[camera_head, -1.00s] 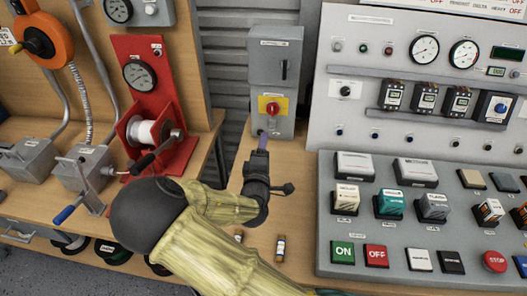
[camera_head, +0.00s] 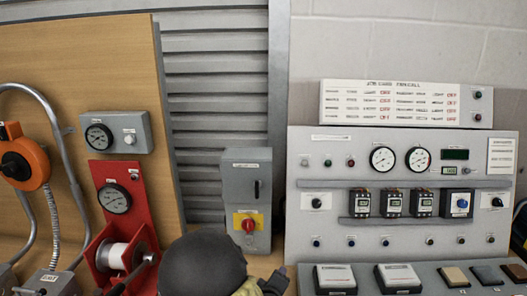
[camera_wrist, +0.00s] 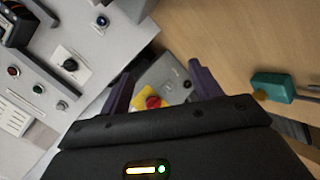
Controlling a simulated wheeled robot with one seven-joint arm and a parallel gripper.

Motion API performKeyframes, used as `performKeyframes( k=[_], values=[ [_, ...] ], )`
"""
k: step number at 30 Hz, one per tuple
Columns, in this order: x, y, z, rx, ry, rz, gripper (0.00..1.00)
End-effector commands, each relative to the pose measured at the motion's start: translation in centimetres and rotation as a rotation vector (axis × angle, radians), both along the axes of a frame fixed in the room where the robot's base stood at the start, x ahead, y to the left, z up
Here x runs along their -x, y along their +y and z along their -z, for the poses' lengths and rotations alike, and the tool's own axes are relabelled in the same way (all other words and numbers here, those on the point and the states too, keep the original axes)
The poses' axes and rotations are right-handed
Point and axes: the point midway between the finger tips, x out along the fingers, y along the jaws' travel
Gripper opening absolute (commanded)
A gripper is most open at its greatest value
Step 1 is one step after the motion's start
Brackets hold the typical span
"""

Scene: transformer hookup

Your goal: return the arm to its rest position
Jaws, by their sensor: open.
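My arm (camera_head: 205,266) shows at the bottom of the head view, with its dark round joint in front of the bench. Only a small dark part near my gripper shows there, at the lower edge, and the fingertips cannot be made out. In the wrist view my gripper (camera_wrist: 160,75) is open, its two purple-grey fingers apart with nothing held between them. Beyond the fingers is the grey switch box (camera_wrist: 163,76) with a red knob (camera_wrist: 154,102) on a yellow plate. In the head view this box (camera_head: 246,183) stands upright behind the arm, apart from it.
The meter panel (camera_head: 330,173) and switch console (camera_head: 437,283) stand to the right. The red winch stand (camera_head: 115,180) and orange wheel device (camera_head: 25,160) are at the left. In the wrist view a teal object (camera_wrist: 272,86) is at the right, near bare wooden surface.

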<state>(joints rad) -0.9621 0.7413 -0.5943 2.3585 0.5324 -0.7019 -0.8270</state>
Motion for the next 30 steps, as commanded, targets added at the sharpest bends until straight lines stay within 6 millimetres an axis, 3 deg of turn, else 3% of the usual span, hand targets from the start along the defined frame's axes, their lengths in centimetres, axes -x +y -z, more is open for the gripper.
performKeyframes(
  k=[3, 8, 15, 24, 30],
  values=[
    [1.5, -2.4, -1.0, -0.171, 0.126, 0.108, 0.64],
    [4.1, -4.5, -2.4, -0.373, 0.274, 0.236, 0.64],
    [8.9, -7.1, -6.6, -0.605, 0.451, 0.416, 0.64],
    [16.0, -10.8, -12.7, -0.744, 0.593, 0.646, 0.64],
    [18.9, -12.2, -14.4, -0.751, 0.627, 0.741, 0.64]
  ],
)
